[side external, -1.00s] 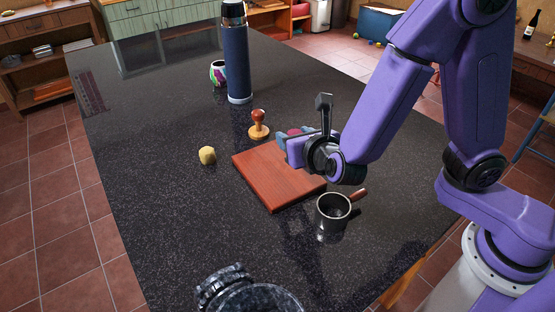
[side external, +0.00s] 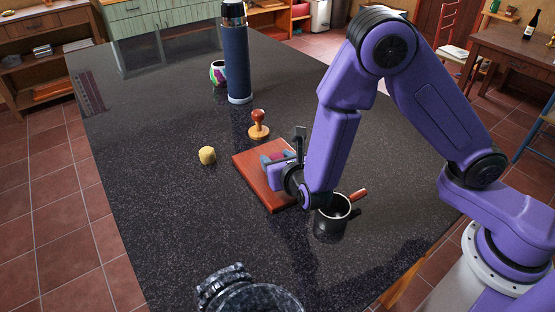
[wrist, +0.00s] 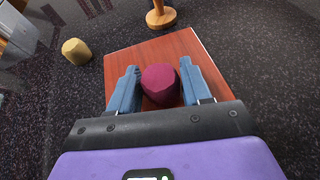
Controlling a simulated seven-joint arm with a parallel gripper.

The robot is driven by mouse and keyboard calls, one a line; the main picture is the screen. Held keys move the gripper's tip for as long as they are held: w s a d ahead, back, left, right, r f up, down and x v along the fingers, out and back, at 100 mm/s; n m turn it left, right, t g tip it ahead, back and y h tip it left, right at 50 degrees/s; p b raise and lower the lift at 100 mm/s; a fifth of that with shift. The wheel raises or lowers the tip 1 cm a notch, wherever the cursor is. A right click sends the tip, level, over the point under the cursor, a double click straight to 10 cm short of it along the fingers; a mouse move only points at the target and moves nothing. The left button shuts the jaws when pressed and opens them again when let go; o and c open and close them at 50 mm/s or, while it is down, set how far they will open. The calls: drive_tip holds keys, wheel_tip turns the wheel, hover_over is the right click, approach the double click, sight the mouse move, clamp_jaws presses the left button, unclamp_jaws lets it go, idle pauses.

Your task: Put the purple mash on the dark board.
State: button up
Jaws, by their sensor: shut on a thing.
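The purple mash, a rounded magenta-purple lump (wrist: 160,84), is between the two blue fingers of my gripper (wrist: 158,88) in the wrist view. My gripper (side external: 276,160) is shut on it, over the reddish-brown wooden board (side external: 251,165). The board also shows behind the lump in the wrist view (wrist: 178,46). In the side view the lump is mostly hidden by the fingers. I cannot tell whether its underside touches the board.
A yellow lump (side external: 207,155) lies left of the board. A wooden tamper (side external: 259,126) stands behind it. A dark cup with a wooden handle (side external: 330,218) is close to my wrist. A blue flask (side external: 236,60) and colourful mug (side external: 217,73) stand farther back; a dark stone vessel (side external: 225,283) is in front.

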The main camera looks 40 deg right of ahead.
drive_tip(key=shift+f, duration=0.1)
drive_tip(key=o, duration=0.8)
